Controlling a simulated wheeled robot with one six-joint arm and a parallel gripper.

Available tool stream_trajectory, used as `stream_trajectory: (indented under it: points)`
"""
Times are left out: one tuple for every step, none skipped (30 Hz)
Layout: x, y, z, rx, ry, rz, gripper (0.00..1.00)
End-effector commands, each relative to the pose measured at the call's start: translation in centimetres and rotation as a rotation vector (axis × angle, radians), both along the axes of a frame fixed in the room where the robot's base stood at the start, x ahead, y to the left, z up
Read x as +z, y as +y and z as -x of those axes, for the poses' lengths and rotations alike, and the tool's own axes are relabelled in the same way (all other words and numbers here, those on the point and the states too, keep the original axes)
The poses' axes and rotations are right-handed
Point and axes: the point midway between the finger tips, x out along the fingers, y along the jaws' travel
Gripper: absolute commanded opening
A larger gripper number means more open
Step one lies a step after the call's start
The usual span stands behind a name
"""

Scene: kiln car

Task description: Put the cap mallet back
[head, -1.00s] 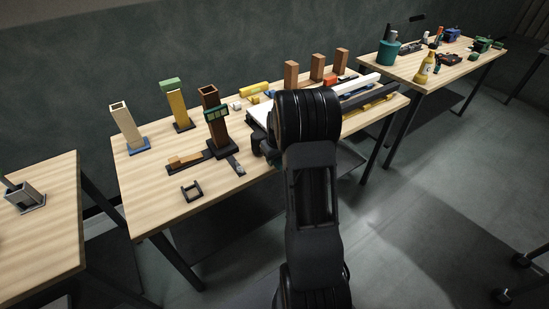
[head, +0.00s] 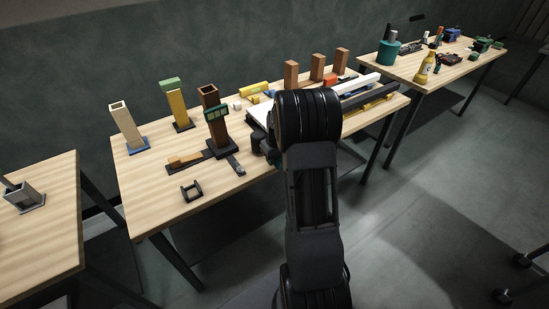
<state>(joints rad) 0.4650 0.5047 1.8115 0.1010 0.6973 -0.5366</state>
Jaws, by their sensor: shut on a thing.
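My gripper is hidden behind my black arm, so its fingers and anything in them do not show. I cannot pick out the cap mallet with certainty. On the middle table (head: 150,214), a brown upright post (head: 210,96) stands in a dark base, with a green banded piece (head: 216,113) against its front. An orange-brown block (head: 185,160) lies on a dark strip to its left. A dark bar (head: 236,166) lies to its right. A small black open frame (head: 191,192) sits near the front edge.
A pale hollow post (head: 126,125) and a yellow post with a green top (head: 177,108) stand at the back left. Several brown blocks (head: 291,74) stand behind my arm. A left table (head: 60,230) holds a grey box (head: 22,196). A right table (head: 440,72) holds a yellow bottle (head: 427,67).

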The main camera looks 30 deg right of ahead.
Motion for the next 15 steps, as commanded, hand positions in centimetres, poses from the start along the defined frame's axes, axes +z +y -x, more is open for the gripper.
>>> stream_trajectory:
  points:
    - [0.08, -0.02, -0.06, 0.0, -0.002, 0.001, 0.0]
    - [0.08, -0.02, -0.06, 0.0, -0.002, 0.001, 0.0]
    - [0.06, -0.02, -0.05, 0.0, -0.002, 0.001, 0.0]
    - [0.05, -0.02, -0.05, 0.0, -0.002, 0.001, 0.0]
    - [0.04, -0.02, -0.05, 0.0, -0.002, 0.001, 0.0]
    - [0.01, -0.02, -0.06, 0.0, -0.002, 0.001, 0.0]
    - [-0.01, -0.02, -0.05, 0.0, -0.002, 0.001, 0.0]
    - [-0.04, -0.02, -0.06, 0.0, -0.002, 0.001, 0.0]
    - [-0.08, -0.02, -0.05, 0.0, -0.002, 0.001, 0.0]
    - [-0.11, -0.02, -0.06, 0.0, -0.002, 0.001, 0.0]
    - [-0.15, -0.02, -0.05, 0.0, -0.002, 0.001, 0.0]
    - [-0.2, -0.02, -0.05, 0.0, -0.002, 0.001, 0.0]
    - [-0.23, -0.02, -0.05, 0.0, -0.002, 0.001, 0.0]
    - [-0.28, -0.02, -0.05, 0.0, -0.002, 0.001, 0.0]
    - [-0.33, -0.02, -0.06, 0.0, -0.002, 0.001, 0.0]
